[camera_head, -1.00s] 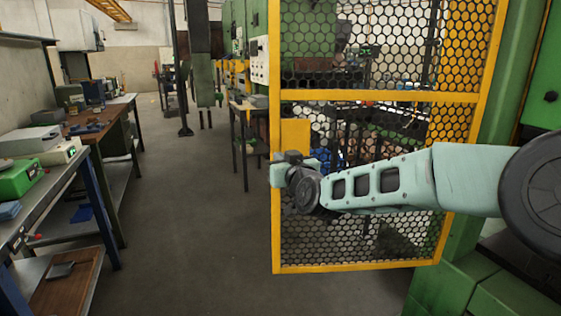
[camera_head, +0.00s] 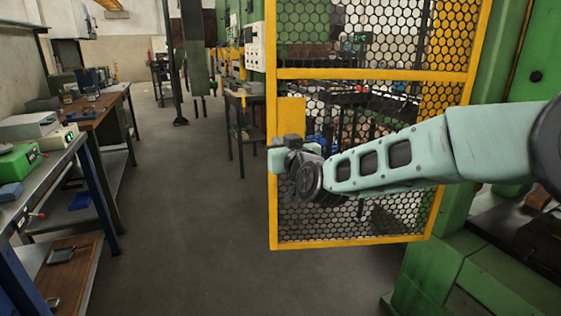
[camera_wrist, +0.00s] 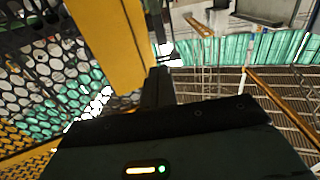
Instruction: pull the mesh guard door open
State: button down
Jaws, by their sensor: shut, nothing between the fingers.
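The mesh guard door (camera_head: 372,74) has a yellow frame and dark hexagonal mesh, and fills the middle right of the head view. Its right side is near a green machine post. A yellow plate (camera_head: 291,115) sits on its left edge at mid height. My gripper (camera_head: 284,143) is just below this plate at the door's left edge. In the wrist view, my shut dark fingers (camera_wrist: 158,85) are close beside a yellow strip of the door (camera_wrist: 112,42), with mesh to its left. No handle is clearly visible, and I cannot tell whether the fingers touch the door.
A workbench with a green box (camera_head: 18,160) and a brown-topped table (camera_head: 95,112) line the left side. The grey floor (camera_head: 185,220) between them and the door is clear. A green machine base (camera_head: 435,275) stands at the lower right. A dark table (camera_head: 240,130) stands behind the door's left edge.

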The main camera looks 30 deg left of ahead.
jog(key=s+d+b, duration=0.1)
jog(key=s+d, duration=0.3)
jog(key=s, duration=0.2)
jog(key=shift+s, duration=0.2)
jog(key=s+d+f+m+g+h+p, duration=0.1)
jog(key=s+d+f+g+h, duration=0.1)
jog(key=s+d, duration=0.7)
jog(key=s+d+f+g+h+p, duration=0.2)
jog(key=s+d+g+h, duration=0.3)
jog(key=d, duration=1.4)
jog(key=s+d+f+m+g+h+p, duration=0.1)
jog(key=s+d+g+h, duration=0.3)
jog(key=s+d, duration=0.9)
jog(key=shift+s+d+f+m+h, duration=0.25)
jog(key=shift+d+f+h, duration=0.5)
jog(key=shift+h, duration=0.45)
jog(key=shift+d, duration=0.15)
